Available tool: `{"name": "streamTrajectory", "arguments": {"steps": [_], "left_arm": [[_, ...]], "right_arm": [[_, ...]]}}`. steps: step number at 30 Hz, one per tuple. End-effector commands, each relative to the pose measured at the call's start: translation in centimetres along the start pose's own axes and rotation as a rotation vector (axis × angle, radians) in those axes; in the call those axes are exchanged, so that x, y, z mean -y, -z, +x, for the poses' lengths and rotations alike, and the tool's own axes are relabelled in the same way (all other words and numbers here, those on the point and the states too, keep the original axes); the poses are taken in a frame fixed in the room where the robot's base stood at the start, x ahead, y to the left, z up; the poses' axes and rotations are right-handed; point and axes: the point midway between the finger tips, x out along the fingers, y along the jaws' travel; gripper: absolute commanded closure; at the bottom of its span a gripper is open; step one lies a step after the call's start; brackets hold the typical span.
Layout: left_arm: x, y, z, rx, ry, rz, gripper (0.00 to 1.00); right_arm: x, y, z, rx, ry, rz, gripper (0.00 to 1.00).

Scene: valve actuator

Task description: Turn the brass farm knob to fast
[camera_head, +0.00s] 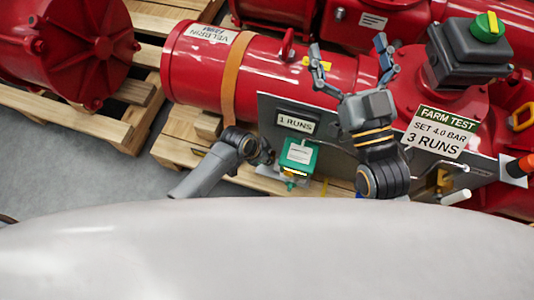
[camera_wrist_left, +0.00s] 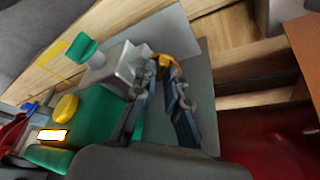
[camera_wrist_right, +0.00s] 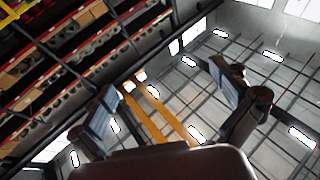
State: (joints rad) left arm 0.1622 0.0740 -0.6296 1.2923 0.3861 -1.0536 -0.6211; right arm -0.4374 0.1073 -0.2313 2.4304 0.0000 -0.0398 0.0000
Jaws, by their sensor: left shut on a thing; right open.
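A brass-coloured knob (camera_wrist_left: 164,63) shows in the left wrist view, beside a grey metal block on a grey plate. My left gripper (camera_wrist_left: 164,74) is shut on this knob, with one finger at each side of it. No speed mark can be read there. In the head view my left gripper (camera_head: 268,158) is at the left part of the grey panel (camera_head: 340,140), beside a green box, and the knob is hidden. My right gripper (camera_head: 350,55) is open and empty, pointing up in front of the red cylinder. Its fingers stand apart in the right wrist view (camera_wrist_right: 165,90).
The green box (camera_head: 298,157) hangs below a "1 RUNS" label (camera_head: 296,123). A "FARM TEST, SET 4.0 BAR, 3 RUNS" sign (camera_head: 440,130) is right of my right gripper. The red actuator cylinder (camera_head: 200,65) lies behind on a wooden pallet (camera_head: 180,135). A dark box with a green knob (camera_head: 487,27) stands upper right.

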Motion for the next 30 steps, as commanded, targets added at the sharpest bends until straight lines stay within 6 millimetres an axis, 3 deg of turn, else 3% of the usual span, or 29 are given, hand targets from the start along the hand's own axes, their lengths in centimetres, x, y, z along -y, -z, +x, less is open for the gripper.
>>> {"name": "streamTrajectory", "arguments": {"steps": [8,15,21,30], "left_arm": [[-0.2,0.1,-0.3,0.002,0.045,-0.114,1.00],[-0.4,0.1,-0.3,0.001,0.088,-0.221,1.00],[-0.5,0.1,-0.2,0.001,0.127,-0.313,1.00],[-0.6,0.2,-0.1,0.001,0.179,-0.440,1.00]], "right_arm": [[-1.1,-7.1,-2.3,0.445,-0.025,-0.012,0.00],[-2.0,-12.0,-7.2,0.813,-0.048,-0.014,0.00],[-2.6,-14.3,-12.4,1.096,-0.068,-0.012,0.00],[-3.1,-15.1,-19.3,1.419,-0.092,-0.004,0.00]]}}
